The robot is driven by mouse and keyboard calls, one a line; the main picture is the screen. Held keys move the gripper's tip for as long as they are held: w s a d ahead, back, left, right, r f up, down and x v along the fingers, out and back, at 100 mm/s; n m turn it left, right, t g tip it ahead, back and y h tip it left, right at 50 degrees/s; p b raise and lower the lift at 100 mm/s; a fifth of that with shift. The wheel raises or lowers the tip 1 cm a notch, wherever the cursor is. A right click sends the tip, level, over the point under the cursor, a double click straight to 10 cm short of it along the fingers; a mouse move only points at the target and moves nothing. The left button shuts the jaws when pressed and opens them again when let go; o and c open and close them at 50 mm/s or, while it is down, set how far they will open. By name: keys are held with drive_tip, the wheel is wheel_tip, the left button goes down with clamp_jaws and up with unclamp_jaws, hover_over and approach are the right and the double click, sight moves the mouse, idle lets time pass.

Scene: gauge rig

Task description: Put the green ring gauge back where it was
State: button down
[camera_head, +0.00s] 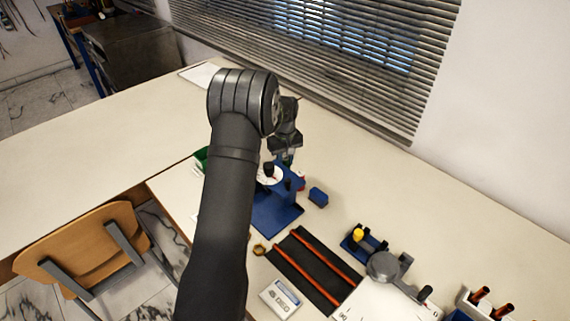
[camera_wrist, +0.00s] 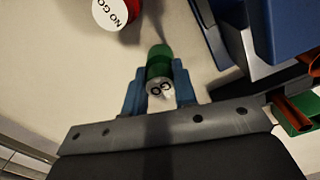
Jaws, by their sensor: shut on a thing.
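My gripper (camera_wrist: 159,82) has its blue fingers on either side of a green gauge (camera_wrist: 159,58) with a white end marked GO, and is shut on it. The gauge's full shape is partly hidden by the fingers. A red gauge (camera_wrist: 134,24) with a white NO GO face lies on the pale surface beyond, apart from the green one. In the head view my gripper (camera_head: 288,155) is behind the blue stand with a white dial (camera_head: 284,212); the green gauge cannot be made out there.
Blue parts (camera_wrist: 278,30) stand close on the right in the wrist view.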

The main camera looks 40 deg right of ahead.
sight(285, 158)
drive_tip(key=shift+f, duration=0.75)
drive_tip(key=c, duration=1.2)
unclamp_jaws()
drive_tip(key=shift+f, duration=0.15)
drive_tip(key=shift+o, duration=0.2)
wheel_tip(285, 158, up, 12)
drive_tip(key=shift+w+r, duration=0.1)
drive_tip(key=shift+r, duration=0.1)
drive_tip(key=shift+f, duration=0.1)
